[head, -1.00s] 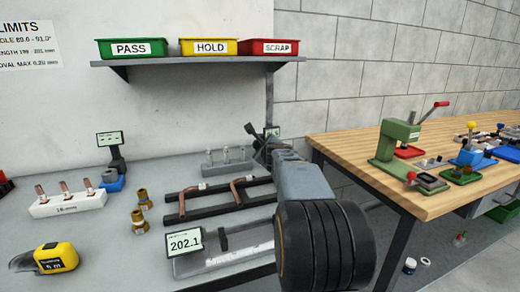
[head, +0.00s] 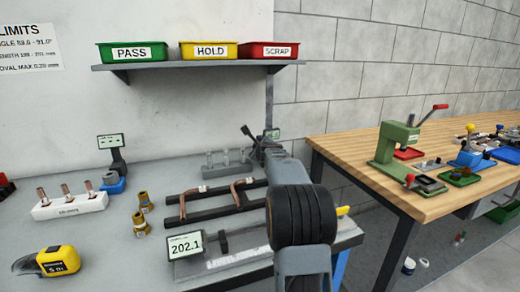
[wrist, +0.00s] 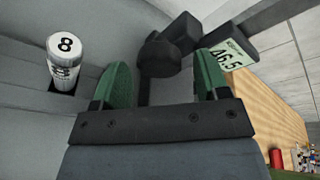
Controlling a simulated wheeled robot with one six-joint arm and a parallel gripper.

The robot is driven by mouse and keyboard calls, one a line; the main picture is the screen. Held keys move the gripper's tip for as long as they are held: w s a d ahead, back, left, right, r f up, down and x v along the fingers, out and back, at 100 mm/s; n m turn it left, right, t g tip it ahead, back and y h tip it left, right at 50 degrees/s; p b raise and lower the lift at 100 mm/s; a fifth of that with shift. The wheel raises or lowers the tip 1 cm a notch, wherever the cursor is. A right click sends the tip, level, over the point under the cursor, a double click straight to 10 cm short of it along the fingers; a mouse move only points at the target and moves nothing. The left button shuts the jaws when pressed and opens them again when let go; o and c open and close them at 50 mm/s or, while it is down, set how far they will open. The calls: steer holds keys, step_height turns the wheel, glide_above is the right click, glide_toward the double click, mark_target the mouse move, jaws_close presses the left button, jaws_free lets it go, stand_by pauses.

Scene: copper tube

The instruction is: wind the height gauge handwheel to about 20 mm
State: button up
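The height gauge (head: 271,134) stands at the back right corner of the grey bench in the head view, partly behind my arm. In the wrist view its small display (wrist: 228,54) is tilted and seems to read 46.5. A dark knob-like part (wrist: 158,58), apparently the handwheel, lies ahead between my green fingers. My gripper (wrist: 163,66) is open, its fingers well apart, with visible gaps on both sides of the dark part. I cannot tell how deep the part sits between the fingertips. My arm hides the fingers in the head view.
A stand of upright pins (head: 228,158) is just left of the gauge; one pin marked 8 (wrist: 66,58) is close to my left finger. A black rail fixture with copper tubes (head: 215,198) lies in front. A shelf (head: 195,64) with bins hangs above.

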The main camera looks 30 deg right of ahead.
steer(key=c, duration=0.9)
steer(key=shift+o, duration=0.2)
steer(key=shift+f, duration=0.1)
steer(key=shift+b, duration=0.4)
steer(key=shift+f+n+h+b, duration=0.1)
steer(key=shift+n+h+b, duration=0.2)
steer(key=shift+n+b, duration=0.1)
steer(key=shift+n+h+b, duration=0.3)
steer(key=shift+n+b, duration=0.5)
steer(key=shift+b, duration=0.2)
steer(key=shift+a+n+h+b, duration=0.1)
steer(key=shift+n+h+b, duration=0.4)
steer(key=shift+n+b, duration=0.6)
